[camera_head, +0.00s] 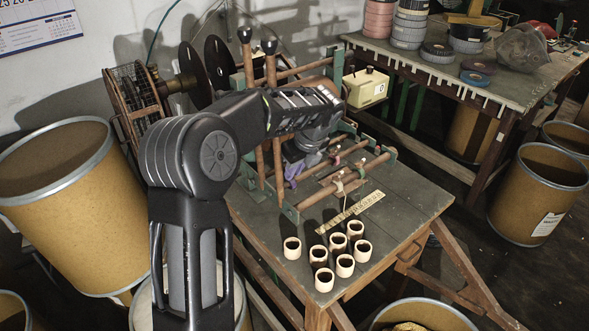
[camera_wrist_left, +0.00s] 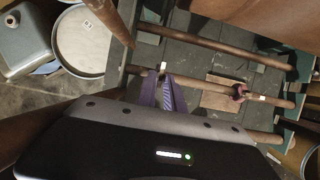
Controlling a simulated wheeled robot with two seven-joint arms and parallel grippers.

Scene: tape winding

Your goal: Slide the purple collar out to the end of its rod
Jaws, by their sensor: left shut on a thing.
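My left gripper (camera_head: 291,180) reaches down over the rod rack on the bench, its wrist hiding much of the near rod in the head view. In the left wrist view, its two purple-tinted fingers (camera_wrist_left: 161,80) close around the middle rod (camera_wrist_left: 205,83). They are shut on the purple collar (camera_wrist_left: 160,70), which is mostly hidden between the fingertips near the rod's left part. A pinkish collar (camera_wrist_left: 239,92) sits farther right in the wrist view. My right gripper is in neither view.
Two tall upright posts (camera_head: 272,110) stand close by my left arm. A large drum (camera_head: 62,210) stands at left.

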